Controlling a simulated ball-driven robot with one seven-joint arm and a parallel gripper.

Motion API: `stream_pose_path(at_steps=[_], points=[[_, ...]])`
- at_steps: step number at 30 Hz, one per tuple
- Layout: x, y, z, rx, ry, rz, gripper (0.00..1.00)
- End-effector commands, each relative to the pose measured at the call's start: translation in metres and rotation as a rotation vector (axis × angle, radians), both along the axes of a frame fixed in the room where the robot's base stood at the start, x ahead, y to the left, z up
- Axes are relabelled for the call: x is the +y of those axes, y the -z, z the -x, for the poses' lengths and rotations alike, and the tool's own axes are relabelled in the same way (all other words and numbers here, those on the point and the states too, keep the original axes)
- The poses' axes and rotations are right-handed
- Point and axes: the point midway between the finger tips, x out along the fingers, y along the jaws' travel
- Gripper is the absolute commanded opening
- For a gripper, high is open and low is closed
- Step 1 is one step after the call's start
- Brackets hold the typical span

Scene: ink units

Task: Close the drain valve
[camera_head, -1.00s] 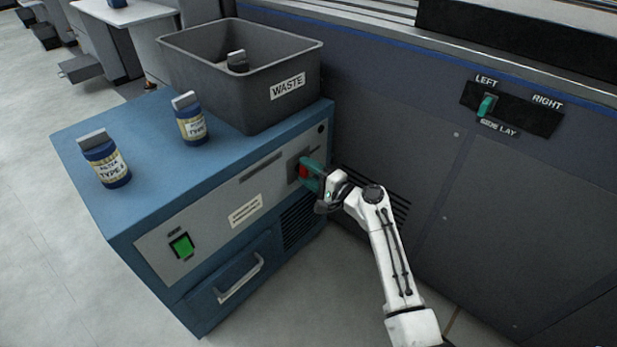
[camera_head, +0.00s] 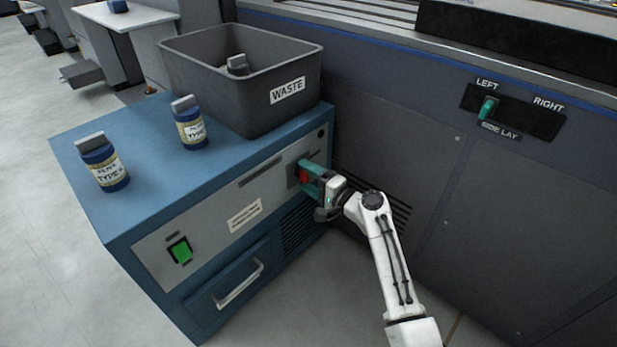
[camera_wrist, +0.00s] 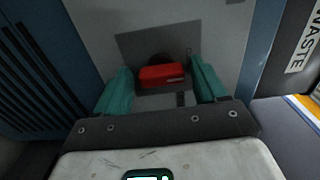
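The drain valve's red handle (camera_wrist: 162,76) sits on a dark plate (camera_wrist: 138,46) on the front panel of the blue cabinet. In the wrist view it lies between my two teal fingers, with a gap on each side. My gripper (camera_wrist: 160,68) is open around the handle, and neither finger visibly touches it. In the head view my gripper (camera_head: 312,180) is at the upper right of the cabinet front, with the red handle (camera_head: 304,177) partly hidden by a finger.
A green switch (camera_head: 181,251) and a drawer handle (camera_head: 240,285) are lower left. A dark machine wall (camera_head: 420,150) stands close on the right.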

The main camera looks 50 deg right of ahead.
Motion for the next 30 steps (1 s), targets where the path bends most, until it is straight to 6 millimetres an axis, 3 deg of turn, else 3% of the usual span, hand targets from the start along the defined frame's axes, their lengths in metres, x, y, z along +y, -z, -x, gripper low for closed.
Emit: stream_pose_path(at_steps=[11, 24, 30], points=[[-0.001, -0.001, 0.005, 0.000, 0.002, -0.001, 0.77], [-0.003, -0.002, 0.080, 0.001, 0.002, -0.001, 0.77], [-0.004, -0.001, 0.103, 0.000, 0.001, -0.001, 0.77]])
